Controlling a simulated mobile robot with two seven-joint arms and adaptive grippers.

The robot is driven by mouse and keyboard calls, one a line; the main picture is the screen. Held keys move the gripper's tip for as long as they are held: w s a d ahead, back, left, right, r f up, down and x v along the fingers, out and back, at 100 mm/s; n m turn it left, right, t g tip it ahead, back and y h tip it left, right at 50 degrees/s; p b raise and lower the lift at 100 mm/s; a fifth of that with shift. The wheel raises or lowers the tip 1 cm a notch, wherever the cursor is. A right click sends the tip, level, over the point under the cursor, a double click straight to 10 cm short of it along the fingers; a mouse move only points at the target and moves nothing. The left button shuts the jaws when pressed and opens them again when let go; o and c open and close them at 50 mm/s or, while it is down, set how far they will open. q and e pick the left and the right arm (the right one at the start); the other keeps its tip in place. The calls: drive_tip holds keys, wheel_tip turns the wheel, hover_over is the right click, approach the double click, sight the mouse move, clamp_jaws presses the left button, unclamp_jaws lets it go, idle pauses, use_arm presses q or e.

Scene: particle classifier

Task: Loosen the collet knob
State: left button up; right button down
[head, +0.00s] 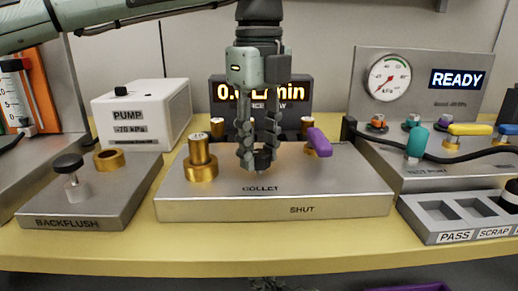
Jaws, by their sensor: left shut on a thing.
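The dark collet knob (263,159) stands on the metal block above the word COLLET, at the middle of the head view. My left gripper (260,158) reaches straight down from above, with its fingers shut around the knob. The fingers cover most of the knob, so how far it is turned cannot be told. The metal block (275,205) also bears the label SHUT near its front edge.
A brass post (200,158) and a purple lever (319,141) flank the gripper. Left are the BACKFLUSH block (70,222) and white PUMP box (147,112). Right are the gauge panel (425,70) and sorting tray (462,237). The yellow bench's front strip (260,262) is clear.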

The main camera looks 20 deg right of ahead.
sight(259, 152)
idle(0.5)
use_arm(q)
drive_tip(key=o, duration=1.2)
drive_tip(key=shift+c, duration=0.2)
wheel_tip(259, 152, up, 12)
